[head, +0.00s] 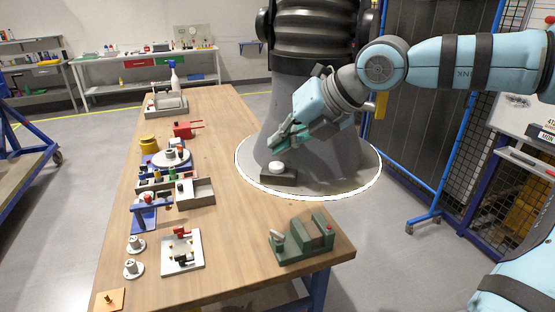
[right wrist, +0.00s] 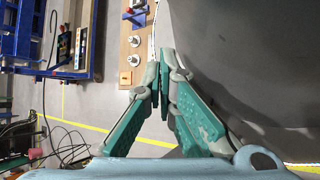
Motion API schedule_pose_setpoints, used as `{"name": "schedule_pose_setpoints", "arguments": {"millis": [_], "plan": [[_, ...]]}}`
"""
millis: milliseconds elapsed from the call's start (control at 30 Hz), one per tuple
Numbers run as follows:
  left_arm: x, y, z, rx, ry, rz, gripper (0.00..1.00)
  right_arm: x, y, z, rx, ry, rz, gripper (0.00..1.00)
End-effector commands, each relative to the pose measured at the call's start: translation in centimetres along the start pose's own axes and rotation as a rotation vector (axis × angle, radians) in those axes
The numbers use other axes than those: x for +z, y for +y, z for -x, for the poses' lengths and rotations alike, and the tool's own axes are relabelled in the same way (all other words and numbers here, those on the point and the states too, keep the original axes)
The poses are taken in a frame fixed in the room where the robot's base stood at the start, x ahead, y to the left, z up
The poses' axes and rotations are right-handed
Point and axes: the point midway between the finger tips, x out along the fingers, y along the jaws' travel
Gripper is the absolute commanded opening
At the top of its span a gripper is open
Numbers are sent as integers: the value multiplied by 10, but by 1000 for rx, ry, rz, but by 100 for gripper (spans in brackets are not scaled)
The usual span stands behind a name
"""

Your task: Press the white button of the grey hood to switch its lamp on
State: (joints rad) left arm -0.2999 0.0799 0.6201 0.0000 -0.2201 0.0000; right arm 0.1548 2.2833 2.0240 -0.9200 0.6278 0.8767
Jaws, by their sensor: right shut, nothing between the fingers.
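The grey hood (head: 335,150) hangs over the right side of the table in the head view, with a wide pale-edged rim. Its white button (head: 277,167) sits on a small dark box at the rim's front left. My right gripper (head: 273,148) is shut and empty, its fingertips just above and slightly left of the button, apparently apart from it. In the right wrist view the closed fingertips (right wrist: 162,60) are in front of the hood's grey side (right wrist: 250,60); the button does not show there. My left gripper is not in view.
The wooden table (head: 225,240) holds a green fixture (head: 302,240) at its front right, a white plate with a red clamp (head: 182,252), and several fixtures along its left side. A blue-framed dark panel (head: 430,120) stands right of the hood. The table's middle is clear.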

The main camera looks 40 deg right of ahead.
Motion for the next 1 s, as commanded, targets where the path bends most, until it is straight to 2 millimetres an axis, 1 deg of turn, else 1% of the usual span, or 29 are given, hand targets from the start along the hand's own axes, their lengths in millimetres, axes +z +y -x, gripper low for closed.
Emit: {"name": "schedule_pose_setpoints", "arguments": {"millis": [133, 233, 500, 600, 1000], "plan": [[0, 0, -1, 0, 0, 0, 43, 0, 0, 0, 0, 0, 0, 0], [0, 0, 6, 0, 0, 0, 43, 3, 3, 4, 0, 0, 0, 0], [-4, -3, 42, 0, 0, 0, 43, 25, 24, 34, -1, -1, 0, 0], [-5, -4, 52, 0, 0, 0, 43, 30, 30, 42, 0, 0, 0, 0], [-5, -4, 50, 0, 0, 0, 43, 30, 30, 41, 0, 1, 0, 0]]}}
